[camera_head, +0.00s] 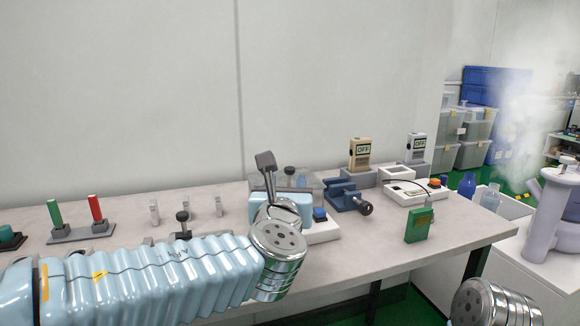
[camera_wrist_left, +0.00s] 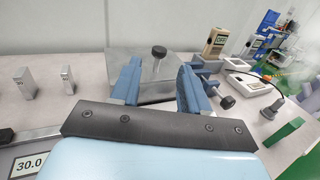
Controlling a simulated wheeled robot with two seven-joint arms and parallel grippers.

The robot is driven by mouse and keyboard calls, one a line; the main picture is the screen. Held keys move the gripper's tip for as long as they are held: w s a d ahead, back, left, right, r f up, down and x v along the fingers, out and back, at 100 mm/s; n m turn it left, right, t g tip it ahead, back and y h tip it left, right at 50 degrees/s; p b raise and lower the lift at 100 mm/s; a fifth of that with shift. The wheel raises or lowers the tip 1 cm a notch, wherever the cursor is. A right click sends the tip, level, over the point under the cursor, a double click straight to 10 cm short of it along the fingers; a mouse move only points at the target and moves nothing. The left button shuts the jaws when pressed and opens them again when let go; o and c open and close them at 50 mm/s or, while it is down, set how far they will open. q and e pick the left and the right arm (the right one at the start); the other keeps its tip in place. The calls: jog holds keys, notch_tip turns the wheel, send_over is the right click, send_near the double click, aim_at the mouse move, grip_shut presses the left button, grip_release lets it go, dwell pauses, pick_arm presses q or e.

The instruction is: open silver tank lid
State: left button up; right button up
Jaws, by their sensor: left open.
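The silver tank lid (camera_wrist_left: 150,66) is a flat grey plate with a black round knob (camera_wrist_left: 159,51), beyond my left gripper in the left wrist view. In the head view the tank (camera_head: 312,182) is partly hidden behind my left gripper; its dark knob (camera_head: 289,171) shows above. My left gripper (camera_wrist_left: 160,74) is open, its two blue fingers apart with the knob seen between and beyond them. Nothing shows held. In the head view the gripper (camera_head: 288,203) is over the table, its fingertips mostly hidden. My right gripper is out of view.
To the right of the tank stand a blue clamp-like device (camera_head: 343,194), a beige tester (camera_head: 360,153), a grey tester (camera_head: 416,148) and a green device (camera_head: 419,226). Small metal weights (camera_wrist_left: 67,79) are left of the gripper. The table's (camera_head: 375,250) front right is mostly clear.

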aim_at(289, 170)
pick_arm(q)
jog(key=w, duration=0.9)
jog(key=shift+d+p, duration=0.3)
jog(key=shift+p, duration=0.05)
jog(key=shift+s, duration=0.1)
jog(key=shift+c, duration=0.3)
grip_shut()
